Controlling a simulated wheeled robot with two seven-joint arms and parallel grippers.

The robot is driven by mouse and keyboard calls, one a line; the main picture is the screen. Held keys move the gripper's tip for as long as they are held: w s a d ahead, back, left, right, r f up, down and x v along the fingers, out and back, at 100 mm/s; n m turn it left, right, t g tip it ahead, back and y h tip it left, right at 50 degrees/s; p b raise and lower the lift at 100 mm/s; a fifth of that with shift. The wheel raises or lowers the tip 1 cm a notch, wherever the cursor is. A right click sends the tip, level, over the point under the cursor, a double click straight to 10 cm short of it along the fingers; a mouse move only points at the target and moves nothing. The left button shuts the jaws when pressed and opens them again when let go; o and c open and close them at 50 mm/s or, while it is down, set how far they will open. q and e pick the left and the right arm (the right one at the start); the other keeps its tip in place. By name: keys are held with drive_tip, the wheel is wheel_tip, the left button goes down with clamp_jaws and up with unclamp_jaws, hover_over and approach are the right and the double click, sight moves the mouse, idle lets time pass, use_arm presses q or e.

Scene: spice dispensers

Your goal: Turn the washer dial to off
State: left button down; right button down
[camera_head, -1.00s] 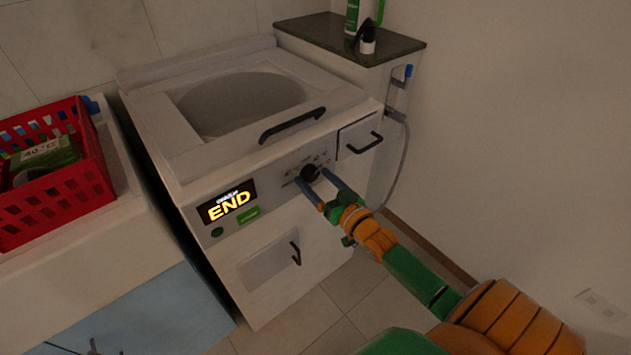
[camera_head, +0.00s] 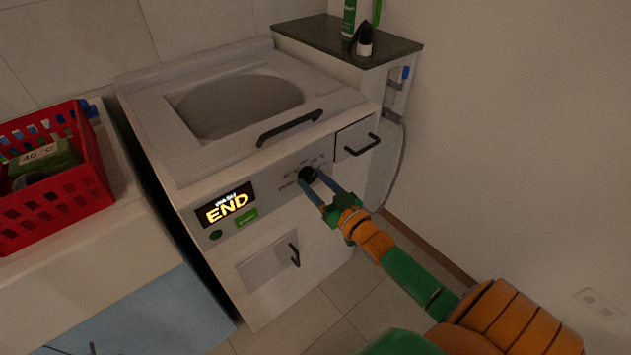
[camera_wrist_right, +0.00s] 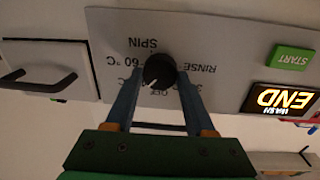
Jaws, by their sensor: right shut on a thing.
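The washer (camera_head: 270,160) stands in the middle of the head view, its front panel facing me. Its dial (camera_head: 308,173) is a small round black knob on that panel. My right gripper (camera_head: 312,180) is shut on the dial, one finger on each side. In the right wrist view, upside down, the dial (camera_wrist_right: 158,70) sits between the fingertips with a white pointer mark toward the bottom left. SPIN, RINSE and 60 °C labels surround it; lettering below is partly hidden by the fingers. The display (camera_head: 225,204) reads END. My left gripper is out of view.
A black lid handle (camera_head: 290,127) and a drawer handle (camera_head: 362,146) stick out near the dial. A green START button (camera_wrist_right: 291,58) is beside the display. A red basket (camera_head: 50,205) stands at the left. A wall closes the right side.

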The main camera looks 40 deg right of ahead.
drive_tip(key=n, duration=0.3)
drive_tip(key=shift+n, duration=2.5)
drive_tip(key=shift+c, duration=1.3)
unclamp_jaws()
drive_tip(key=s, duration=0.7)
drive_tip(key=shift+d+f+p, duration=0.15)
drive_tip(key=shift+f+p, duration=0.1)
drive_tip(key=shift+p, duration=0.05)
drive_tip(key=shift+f, duration=0.1)
